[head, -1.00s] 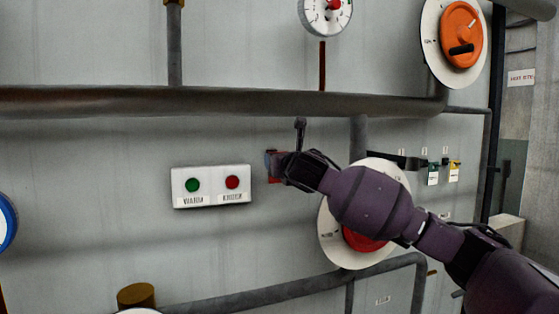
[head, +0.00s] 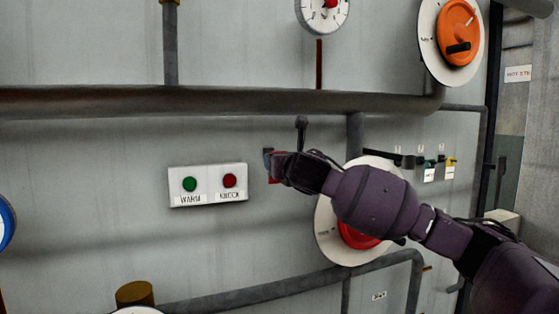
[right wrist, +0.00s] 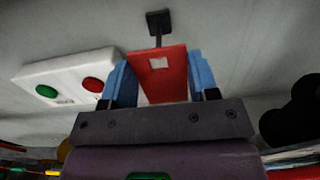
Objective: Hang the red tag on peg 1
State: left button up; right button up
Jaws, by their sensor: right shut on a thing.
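The red tag (right wrist: 168,74) is pinched between the two blue fingers of my right gripper (right wrist: 161,82). It has a small pale square on its face. In the head view my right gripper (head: 270,166) is close to the wall, just right of the white button box, and only a sliver of red shows there. A peg rail (head: 410,160) is on the wall farther right, partly behind my right arm. I cannot read the peg numbers. My left gripper is out of view.
The white button box (head: 207,198) has a green and a red button. A red handwheel (head: 357,236) on a white disc is behind my right arm. A thick pipe (head: 210,102) crosses above. A dark square-ended piece (right wrist: 158,22) shows beyond the tag.

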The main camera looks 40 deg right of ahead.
jog(key=shift+s, duration=0.1)
dwell(0.3)
jog(key=p+v, duration=0.1)
jog(key=v, duration=0.5)
dwell(0.5)
jog(key=shift+a+f, duration=0.1)
jog(key=shift+f, duration=0.05)
